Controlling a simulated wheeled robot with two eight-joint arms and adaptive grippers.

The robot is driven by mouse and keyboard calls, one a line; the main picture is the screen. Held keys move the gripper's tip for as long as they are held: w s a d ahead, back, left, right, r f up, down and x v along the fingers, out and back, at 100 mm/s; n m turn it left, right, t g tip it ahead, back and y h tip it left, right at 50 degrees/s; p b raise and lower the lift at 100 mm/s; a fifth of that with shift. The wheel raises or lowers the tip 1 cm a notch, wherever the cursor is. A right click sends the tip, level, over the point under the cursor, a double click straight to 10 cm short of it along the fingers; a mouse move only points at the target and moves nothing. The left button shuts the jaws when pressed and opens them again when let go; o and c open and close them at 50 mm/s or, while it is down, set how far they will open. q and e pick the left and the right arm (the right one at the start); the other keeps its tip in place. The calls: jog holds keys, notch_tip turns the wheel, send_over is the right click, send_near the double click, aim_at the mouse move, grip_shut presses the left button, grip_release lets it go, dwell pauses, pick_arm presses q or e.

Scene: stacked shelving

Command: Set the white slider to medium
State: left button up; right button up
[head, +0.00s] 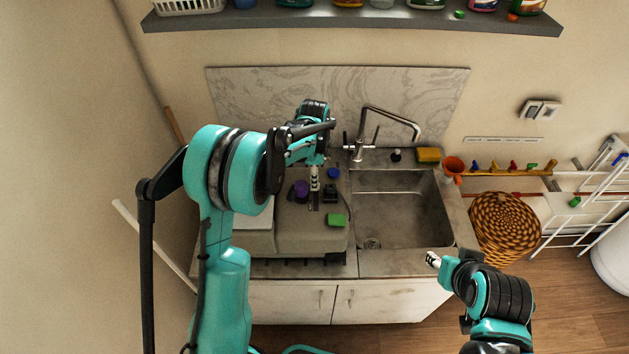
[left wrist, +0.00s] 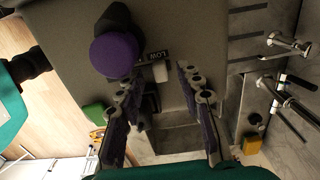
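The white slider (left wrist: 160,72) shows in the left wrist view as a small pale block just below a dark label (left wrist: 157,55) reading LOW. Other slider markings are not readable. My left gripper (left wrist: 158,78) is open, with one finger on each side of the slider in the picture. I cannot tell whether a finger touches it. In the head view my left gripper (head: 314,195) is over the grey appliance (head: 290,240), and the slider is not clearly visible there. My right gripper (head: 433,260) is at the lower right, away from the appliance; its opening is too small to tell.
A purple knob (left wrist: 112,52) stands close beside the left finger. A blue knob (head: 333,173) and a green sponge (head: 337,220) are near. The sink (head: 400,215) with its faucet (head: 392,115) lies to the right. A shelf (head: 350,18) runs above.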

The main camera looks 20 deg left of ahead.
aim_at(314, 198)
pick_arm(q)
jog(key=shift+f, duration=1.1)
grip_shut()
jog(key=shift+s+d+b, duration=0.25)
jog(key=shift+s+b, duration=0.05)
jog(key=shift+s, duration=0.4)
jog(key=shift+s+d+b, duration=0.2)
jog(key=shift+s+b, duration=0.05)
jog(key=shift+s, duration=0.8)
jog(key=shift+d, duration=0.1)
grip_release()
jog(key=shift+w, duration=0.1)
